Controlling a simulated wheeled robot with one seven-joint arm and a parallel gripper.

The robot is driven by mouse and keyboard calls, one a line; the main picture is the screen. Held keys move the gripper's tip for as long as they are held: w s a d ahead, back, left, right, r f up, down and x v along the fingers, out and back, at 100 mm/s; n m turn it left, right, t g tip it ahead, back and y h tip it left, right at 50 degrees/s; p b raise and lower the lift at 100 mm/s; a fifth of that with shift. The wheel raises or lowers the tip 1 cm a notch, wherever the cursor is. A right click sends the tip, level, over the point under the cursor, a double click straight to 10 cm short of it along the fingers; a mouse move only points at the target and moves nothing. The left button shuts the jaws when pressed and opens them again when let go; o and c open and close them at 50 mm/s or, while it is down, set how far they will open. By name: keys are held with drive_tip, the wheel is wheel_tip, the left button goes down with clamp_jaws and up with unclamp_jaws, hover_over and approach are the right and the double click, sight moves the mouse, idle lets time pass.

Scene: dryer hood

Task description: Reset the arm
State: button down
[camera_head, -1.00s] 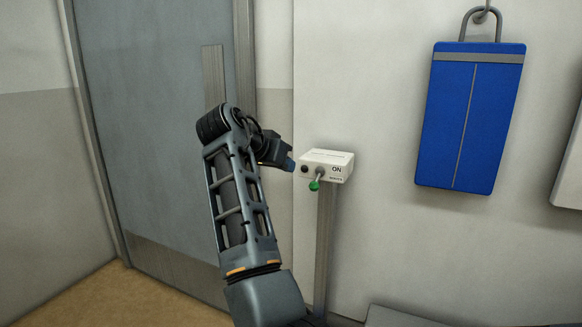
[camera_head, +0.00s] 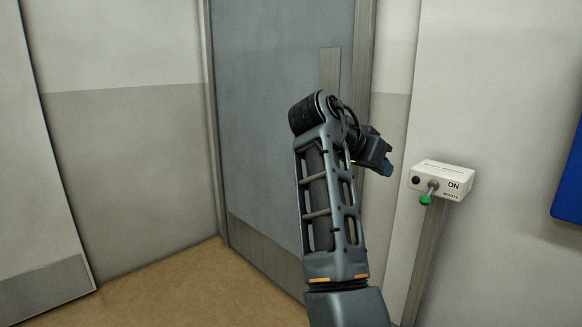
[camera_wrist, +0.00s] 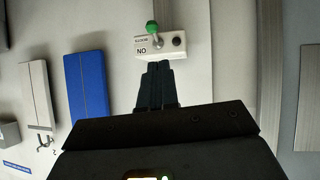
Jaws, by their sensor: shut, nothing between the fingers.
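My arm is raised and bent in the head view, with my gripper (camera_head: 387,168) at its end, just left of the white switch box (camera_head: 442,180). The box has a lever with a green knob (camera_head: 426,200), a dark button and the word ON. In the wrist view my gripper (camera_wrist: 157,68) is shut and empty, its fingers together. The switch box (camera_wrist: 148,46) appears upside down just beyond the fingertips, with its green knob (camera_wrist: 152,27). A gap shows between gripper and box in the head view.
A grey door (camera_head: 270,110) stands behind my arm. A metal post (camera_head: 424,260) runs below the switch box. A blue panel (camera_head: 570,170) hangs at the right edge and also shows in the wrist view (camera_wrist: 88,84). Tan floor (camera_head: 190,285) is clear at lower left.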

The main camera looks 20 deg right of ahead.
drive_tip(key=s+f+n+t, duration=0.2)
drive_tip(key=f+n+t, duration=0.15)
drive_tip(key=f, duration=0.55)
drive_tip(key=s+f+n+t, duration=0.25)
drive_tip(key=f+n, duration=0.25)
drive_tip(key=f, duration=0.4)
drive_tip(key=s+a+f+n+t+y+p, duration=0.1)
drive_tip(key=s+a+f+n+t+y, duration=0.45)
drive_tip(key=s+f, duration=0.65)
drive_tip(key=s+a+r+n+y, duration=0.1)
drive_tip(key=s+a+y, duration=0.1)
drive_tip(key=s+a, duration=0.5)
drive_tip(key=s+a+r+n+y, duration=0.1)
drive_tip(key=s+a+n+y, duration=0.15)
drive_tip(key=s, duration=0.85)
drive_tip(key=s+a+r+m+t, duration=0.1)
drive_tip(key=s+a+r, duration=0.1)
drive_tip(key=s+r, duration=0.3)
drive_tip(key=s+a+r+m+y+p, duration=0.1)
drive_tip(key=s+r, duration=0.3)
drive_tip(key=s, duration=0.4)
drive_tip(key=shift+a+r+t, duration=0.35)
drive_tip(key=shift+a, duration=0.5)
